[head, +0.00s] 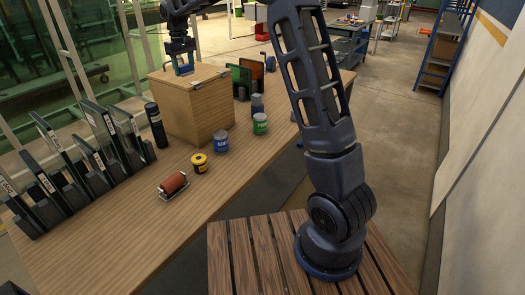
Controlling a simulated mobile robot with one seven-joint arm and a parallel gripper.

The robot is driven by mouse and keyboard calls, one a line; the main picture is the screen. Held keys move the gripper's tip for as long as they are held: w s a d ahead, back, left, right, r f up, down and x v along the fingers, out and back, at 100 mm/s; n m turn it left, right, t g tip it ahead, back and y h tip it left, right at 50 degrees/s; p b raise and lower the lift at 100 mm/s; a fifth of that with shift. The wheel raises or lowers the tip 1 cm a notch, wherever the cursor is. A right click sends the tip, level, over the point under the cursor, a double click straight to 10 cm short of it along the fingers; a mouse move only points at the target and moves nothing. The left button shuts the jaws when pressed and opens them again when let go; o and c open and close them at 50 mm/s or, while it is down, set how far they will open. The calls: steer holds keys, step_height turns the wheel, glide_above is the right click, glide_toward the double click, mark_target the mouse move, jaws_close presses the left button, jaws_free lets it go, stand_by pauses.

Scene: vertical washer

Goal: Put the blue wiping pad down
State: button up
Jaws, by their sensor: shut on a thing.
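My gripper (182,62) is at the upper left in the head view, pointing down over the top of the wooden box (198,118). It is shut on the blue wiping pad (185,70), of which only a small blue part shows below the fingers. The pad is at or just above the box's top face; I cannot tell whether it touches.
The box stands on a long wooden table (118,235). Near it are a black bottle (155,126), a blue can (221,142), a green can (260,124), a yellow-black spool (199,163) and a red roller (173,184). Black racks (75,165) line the left.

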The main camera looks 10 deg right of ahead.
steer(key=d, duration=1.7)
steer(key=n, duration=0.1)
glide_above(262, 149)
steer(key=f, duration=3.8)
steer(key=shift+s+d+f, duration=0.1)
steer(key=shift+s+f, duration=0.1)
steer(key=shift+f, duration=0.1)
steer(key=shift+f, duration=0.15)
steer(key=o, duration=0.9)
steer(key=shift+o, duration=0.2)
